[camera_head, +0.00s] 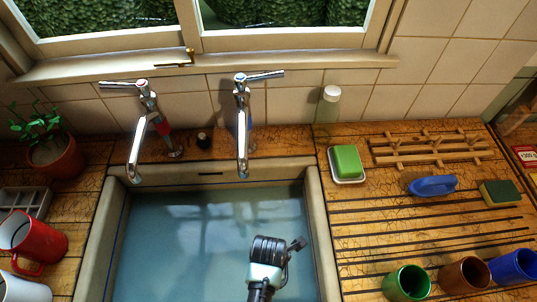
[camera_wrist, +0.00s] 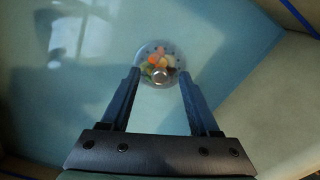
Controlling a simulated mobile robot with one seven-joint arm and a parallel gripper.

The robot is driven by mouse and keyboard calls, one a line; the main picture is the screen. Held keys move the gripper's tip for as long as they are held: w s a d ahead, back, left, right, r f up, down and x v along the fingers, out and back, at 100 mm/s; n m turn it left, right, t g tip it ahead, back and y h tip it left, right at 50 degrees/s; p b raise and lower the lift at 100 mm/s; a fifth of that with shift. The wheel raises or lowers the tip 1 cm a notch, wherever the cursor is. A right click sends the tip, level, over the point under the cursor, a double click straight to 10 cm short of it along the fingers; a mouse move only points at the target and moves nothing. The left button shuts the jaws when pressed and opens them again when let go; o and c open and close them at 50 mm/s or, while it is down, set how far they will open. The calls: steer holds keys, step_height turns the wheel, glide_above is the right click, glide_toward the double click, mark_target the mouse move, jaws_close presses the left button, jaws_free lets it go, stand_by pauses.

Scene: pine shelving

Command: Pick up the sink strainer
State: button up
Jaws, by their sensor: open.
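The sink strainer (camera_wrist: 152,52) is a small round metal dish with a central knob and orange, green and pale scraps in it. In the wrist view it lies on the sink floor, ahead of my gripper (camera_wrist: 159,73). The gripper's two dark fingers are spread and empty, their tips pointing at the strainer's left and right sides. I cannot tell how far above it they are. In the head view my arm (camera_head: 268,250) reaches down over the sink basin (camera_head: 313,220); the strainer and fingertips cannot be made out there.
Two chrome taps (camera_head: 241,125) rise behind the basin. To the right are green soap (camera_head: 347,160), a plate rack (camera_head: 430,150), a blue brush-like item (camera_head: 432,186), a sponge (camera_head: 498,193) and several cups. A red mug (camera_head: 40,240) and a potted plant (camera_head: 55,160) stand left.

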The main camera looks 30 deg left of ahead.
jaws_close()
stand_by(0.3)
stand_by(1.1)
